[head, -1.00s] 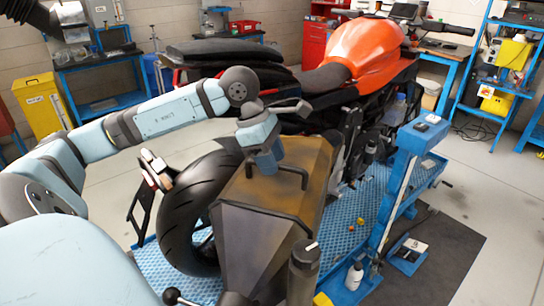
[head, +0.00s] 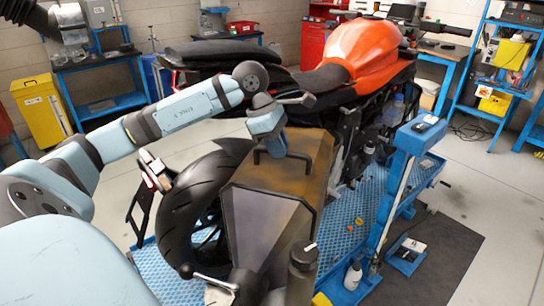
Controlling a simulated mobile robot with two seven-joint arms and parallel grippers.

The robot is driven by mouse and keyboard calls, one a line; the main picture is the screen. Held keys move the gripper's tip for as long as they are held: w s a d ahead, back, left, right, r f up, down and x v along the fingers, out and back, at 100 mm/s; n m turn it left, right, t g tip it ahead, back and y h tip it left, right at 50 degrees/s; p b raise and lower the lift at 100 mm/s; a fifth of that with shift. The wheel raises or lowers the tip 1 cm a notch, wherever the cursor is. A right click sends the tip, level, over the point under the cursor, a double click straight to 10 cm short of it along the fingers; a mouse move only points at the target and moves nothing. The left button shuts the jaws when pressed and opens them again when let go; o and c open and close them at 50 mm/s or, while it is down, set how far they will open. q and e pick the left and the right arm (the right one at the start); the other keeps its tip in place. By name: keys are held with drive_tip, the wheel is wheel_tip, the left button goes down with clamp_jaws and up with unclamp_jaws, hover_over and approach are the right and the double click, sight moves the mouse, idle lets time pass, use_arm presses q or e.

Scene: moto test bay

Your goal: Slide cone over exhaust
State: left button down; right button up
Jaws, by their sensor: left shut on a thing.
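The cone is a large, dark brown and grey tapered metal hood (head: 310,155) with black bar handles, beside the motorcycle's rear wheel. My left gripper (head: 277,152) is above it, shut on the bar handle (head: 296,155) on its top. The cone hides what lies behind it, and I cannot make out the exhaust or whether the cone touches it. The motorcycle (head: 365,50), with an orange tank and black seat, stands upright behind. My right gripper is not in view.
The motorcycle stands on a blue lift platform (head: 160,272). A blue lift post (head: 398,185) rises to the right of the cone. A dark cylinder (head: 303,268) stands at the cone's near right side, and a small white bottle (head: 353,276) is at the platform edge. Floor is free at far right.

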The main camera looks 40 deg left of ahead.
use_arm(q)
drive_tip(key=w+a, duration=0.1)
drive_tip(key=w, duration=0.1)
drive_tip(key=w+a, duration=0.1)
drive_tip(key=w, duration=0.1)
drive_tip(key=w+a, duration=0.1)
drive_tip(key=w, duration=0.2)
drive_tip(key=shift+a+r, duration=0.1)
drive_tip(key=shift+a, duration=0.3)
drive_tip(key=shift+w+a, duration=0.1)
drive_tip(key=shift+w, duration=0.15)
drive_tip(key=shift+r, duration=0.1)
drive_tip(key=c, duration=1.1)
unclamp_jaws()
drive_tip(key=shift+a, duration=0.15)
